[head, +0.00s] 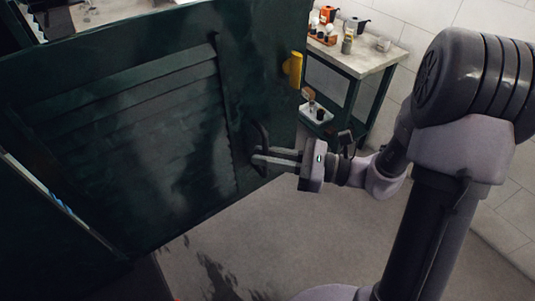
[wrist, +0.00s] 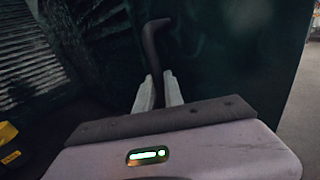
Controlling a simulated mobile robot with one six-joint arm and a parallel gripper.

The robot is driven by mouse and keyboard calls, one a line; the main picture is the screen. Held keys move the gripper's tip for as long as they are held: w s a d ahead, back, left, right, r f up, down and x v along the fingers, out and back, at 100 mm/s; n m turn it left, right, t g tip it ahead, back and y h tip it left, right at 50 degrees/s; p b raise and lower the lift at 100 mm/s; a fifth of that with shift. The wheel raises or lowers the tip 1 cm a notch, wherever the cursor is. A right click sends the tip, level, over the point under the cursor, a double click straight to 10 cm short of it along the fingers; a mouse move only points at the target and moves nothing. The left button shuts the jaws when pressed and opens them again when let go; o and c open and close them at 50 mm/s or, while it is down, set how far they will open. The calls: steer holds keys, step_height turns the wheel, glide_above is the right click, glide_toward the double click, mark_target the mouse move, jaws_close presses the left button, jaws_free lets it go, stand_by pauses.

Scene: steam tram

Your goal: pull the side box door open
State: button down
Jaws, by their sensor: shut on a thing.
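The side box door (head: 130,120) is a dark green panel with louvred slats, standing out at an angle across the left of the head view. It fills much of the wrist view (wrist: 230,50) as a dark green surface. A dark curved handle (head: 263,136) sits near its right edge and also shows in the wrist view (wrist: 152,45). My gripper (head: 257,158) is shut on the handle's lower part. In the wrist view its two pale fingers (wrist: 158,92) stand on either side of the handle.
A yellow part (head: 296,68) is at the door's right edge. Behind stands a table (head: 365,62) with pots and small items, and a white tray (head: 316,113) below. Another yellow thing (wrist: 10,145) is at the wrist view's left. The grey floor (head: 240,235) below the door is open.

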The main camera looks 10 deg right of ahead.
steer(key=c, duration=1.5)
jaws_free()
steer(key=shift+a, duration=0.1)
steer(key=shift+o, duration=0.2)
steer(key=p+v, duration=0.3)
steer(key=v, duration=1.4)
steer(key=shift+d, duration=0.25)
steer(key=shift+s, duration=0.1)
